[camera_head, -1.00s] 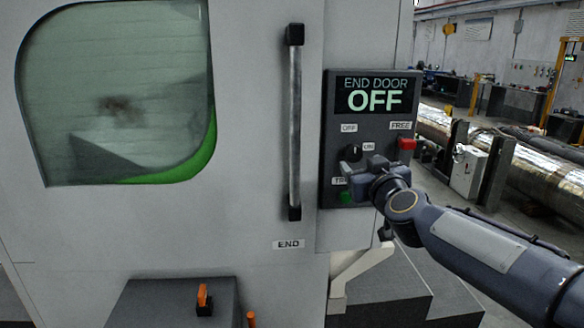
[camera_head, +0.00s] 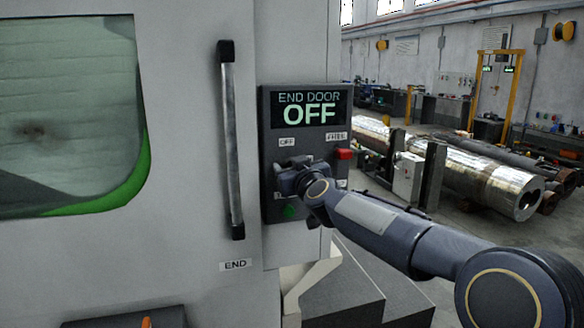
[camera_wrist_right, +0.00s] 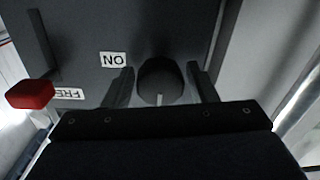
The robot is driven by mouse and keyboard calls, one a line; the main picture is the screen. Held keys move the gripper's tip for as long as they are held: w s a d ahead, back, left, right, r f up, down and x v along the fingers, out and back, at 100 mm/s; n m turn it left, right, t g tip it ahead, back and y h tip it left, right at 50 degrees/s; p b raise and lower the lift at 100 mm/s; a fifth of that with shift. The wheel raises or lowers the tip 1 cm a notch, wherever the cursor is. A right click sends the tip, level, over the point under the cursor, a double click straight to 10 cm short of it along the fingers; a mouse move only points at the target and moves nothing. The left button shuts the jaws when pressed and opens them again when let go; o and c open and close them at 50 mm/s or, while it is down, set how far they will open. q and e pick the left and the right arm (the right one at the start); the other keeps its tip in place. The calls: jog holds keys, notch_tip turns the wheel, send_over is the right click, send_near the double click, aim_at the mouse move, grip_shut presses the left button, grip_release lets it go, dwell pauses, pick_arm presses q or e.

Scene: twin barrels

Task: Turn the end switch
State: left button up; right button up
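The end switch is a dark round knob (camera_wrist_right: 160,78) with a pale pointer mark on a dark control panel (camera_head: 268,140). In the right wrist view it sits between the two spread fingers of my right gripper (camera_wrist_right: 160,88), with a gap visible on each side. An "ON" label is beside it. In the head view my right gripper (camera_head: 284,180) covers the knob, below the "OFF" label (camera_head: 288,142). The panel display (camera_head: 310,107) reads "END DOOR OFF". My left gripper is not in view.
A red button (camera_head: 344,154) sits right of the knob and shows in the wrist view (camera_wrist_right: 30,93). A green button (camera_head: 290,211) is below my gripper. A vertical door handle (camera_head: 231,140) stands left of the panel. Metal cylinders (camera_head: 490,180) lie at right.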

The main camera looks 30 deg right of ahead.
jog(key=c, duration=0.7)
jog(key=shift+m, duration=0.3)
jog(key=m, duration=0.4)
jog(key=shift+b, duration=0.35)
jog(key=m, duration=0.5)
jog(key=shift+b, duration=0.3)
jog(key=m, duration=0.4)
jog(key=shift+f+m+b, duration=0.1)
jog(key=shift+m+b, duration=0.2)
jog(key=shift+b, duration=0.05)
jog(key=shift+m+b, duration=0.3)
jog(key=shift+m, duration=1.7)
jog(key=shift+h, duration=0.3)
